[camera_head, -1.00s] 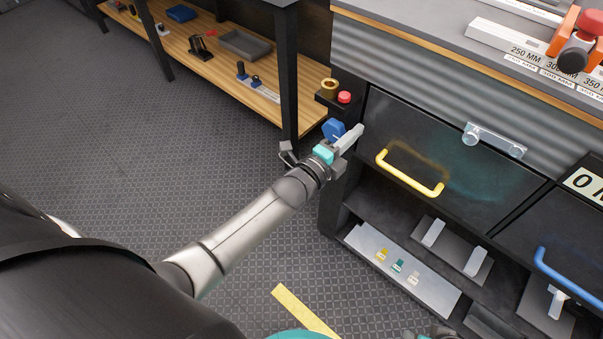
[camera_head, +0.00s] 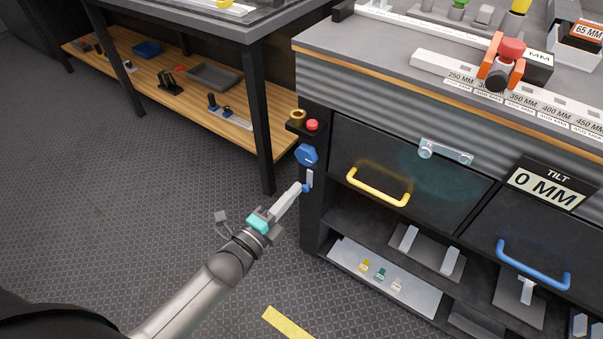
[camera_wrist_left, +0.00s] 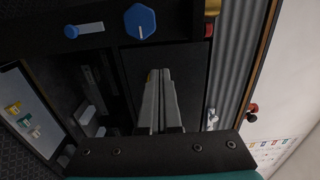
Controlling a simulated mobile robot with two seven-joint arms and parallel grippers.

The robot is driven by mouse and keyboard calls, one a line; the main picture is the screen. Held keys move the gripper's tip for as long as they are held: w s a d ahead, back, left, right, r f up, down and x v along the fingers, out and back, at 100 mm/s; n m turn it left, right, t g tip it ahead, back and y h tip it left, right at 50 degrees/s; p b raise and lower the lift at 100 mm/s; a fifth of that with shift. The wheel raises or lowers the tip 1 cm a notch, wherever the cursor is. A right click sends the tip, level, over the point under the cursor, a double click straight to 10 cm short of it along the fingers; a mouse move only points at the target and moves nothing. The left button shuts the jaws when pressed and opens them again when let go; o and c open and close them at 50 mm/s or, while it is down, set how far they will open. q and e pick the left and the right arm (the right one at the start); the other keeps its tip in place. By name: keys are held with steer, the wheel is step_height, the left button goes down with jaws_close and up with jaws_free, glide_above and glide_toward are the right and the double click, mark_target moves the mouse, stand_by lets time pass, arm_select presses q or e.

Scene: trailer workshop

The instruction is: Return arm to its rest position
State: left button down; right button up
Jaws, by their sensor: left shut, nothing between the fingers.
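My left gripper (camera_head: 297,188) reaches in from the lower left in the head view, its fingers together with nothing between them. Its tips show beside the black cabinet post, just below the blue knob (camera_head: 306,155) and close to a small blue slider on a light slot (camera_head: 309,179). I cannot tell from the head view whether they touch it. In the left wrist view the closed fingers (camera_wrist_left: 160,78) point toward the dark cabinet front. There the blue knob (camera_wrist_left: 140,20) and the slider (camera_wrist_left: 72,32) stand clear of the fingers. My right gripper is not in view.
A cabinet with a yellow handle (camera_head: 378,188) and a blue handle (camera_head: 533,267) stands at right. A red button (camera_head: 312,125) sits above the knob. A bench with a wooden lower shelf (camera_head: 190,95) is behind. Open floor (camera_head: 130,220) lies left of my arm.

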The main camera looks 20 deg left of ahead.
arm_select(q)
steer(key=shift+s, duration=0.1)
steer(key=s+a+f+n+g+y+p, duration=0.2)
steer(key=s+f+n+g, duration=0.25)
steer(key=f, duration=0.55)
steer(key=s+a+f+n+g+y+p, duration=0.25)
steer(key=s+f+n, duration=0.3)
steer(key=f, duration=0.35)
steer(key=s+a+f+n+g+p, duration=0.1)
steer(key=s+f+n+g, duration=0.3)
steer(key=s, duration=0.7)
steer(key=s+a+f+n+g, duration=0.1)
steer(key=s+f+n+g, duration=0.3)
steer(key=s, duration=0.7)
step_height(320, 180, down, 2)
steer(key=shift+s+f+n+y+p, duration=0.1)
steer(key=shift+s+n+y+p, duration=0.1)
steer(key=shift+n+y+p, duration=0.2)
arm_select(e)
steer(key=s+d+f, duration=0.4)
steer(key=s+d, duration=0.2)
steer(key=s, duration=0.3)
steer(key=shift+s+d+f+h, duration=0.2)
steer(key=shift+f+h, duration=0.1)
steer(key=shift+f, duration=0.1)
